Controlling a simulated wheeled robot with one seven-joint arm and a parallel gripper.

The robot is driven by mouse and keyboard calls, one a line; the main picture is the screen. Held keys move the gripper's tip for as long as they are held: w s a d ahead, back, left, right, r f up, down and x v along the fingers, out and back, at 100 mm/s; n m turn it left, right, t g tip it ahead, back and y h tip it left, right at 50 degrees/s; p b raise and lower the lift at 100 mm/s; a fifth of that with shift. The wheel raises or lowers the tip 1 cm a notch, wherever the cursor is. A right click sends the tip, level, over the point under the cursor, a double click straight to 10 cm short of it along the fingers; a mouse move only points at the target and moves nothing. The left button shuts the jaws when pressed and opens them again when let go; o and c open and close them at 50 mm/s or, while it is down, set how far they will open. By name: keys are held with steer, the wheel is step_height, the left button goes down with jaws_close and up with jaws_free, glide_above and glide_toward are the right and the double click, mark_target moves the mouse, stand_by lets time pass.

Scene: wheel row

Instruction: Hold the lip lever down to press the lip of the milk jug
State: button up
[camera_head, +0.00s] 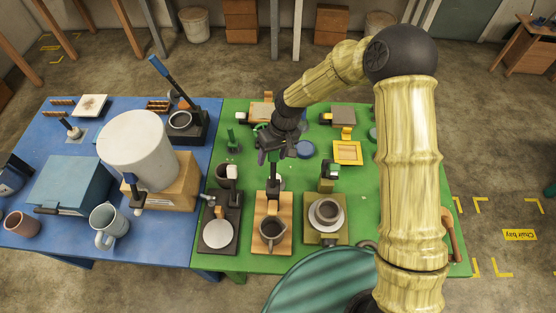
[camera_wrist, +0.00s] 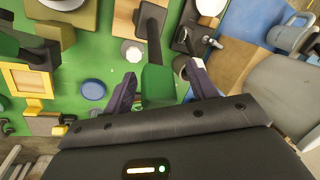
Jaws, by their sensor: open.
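The dark milk jug (camera_head: 271,231) sits on a wooden stand (camera_head: 259,244) in the middle of the press row on the green table. The lip lever has a dark bar (camera_head: 273,180) rising at the back of that stand. In the wrist view, the lever's dark bar (camera_wrist: 153,30) leads to a green grip (camera_wrist: 158,88), which shows between my fingers. My gripper (camera_head: 274,154) is open above the back end of the lever. Its purple fingers (camera_wrist: 161,75) are on either side of the grip, with gaps visible. I cannot tell whether anything touches. The jug is hard to make out there.
A dark stand with a pale disc (camera_head: 218,234) is on the left, and an olive stand (camera_head: 311,235) with a white cup and saucer (camera_head: 326,213) is on the right. A blue disc (camera_head: 305,149) and yellow frame (camera_head: 348,160) lie behind. Bare green tabletop shows to the right.

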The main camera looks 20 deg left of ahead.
steer(key=shift+p+v, duration=1.6)
steer(key=shift+v, duration=1.05)
steer(key=shift+w, duration=0.1)
steer(key=shift+d, duration=0.1)
steer(key=d+r+m+t+h+b, duration=0.1)
steer(key=d+r+m+b, duration=0.15)
steer(key=d, duration=0.75)
steer(key=d+r+m+t+b, duration=0.15)
steer(key=d+b, duration=0.25)
steer(key=d, duration=0.5)
steer(key=s+d+m+t+h+b, duration=0.1)
steer(key=s+d+m+b, duration=0.3)
steer(key=d, duration=1)
steer(key=s+r+m+t, duration=0.1)
steer(key=s, duration=0.2)
steer(key=shift+s+m, duration=0.15)
steer(key=shift+m, duration=0.15)
steer(key=shift+d, duration=0.1)
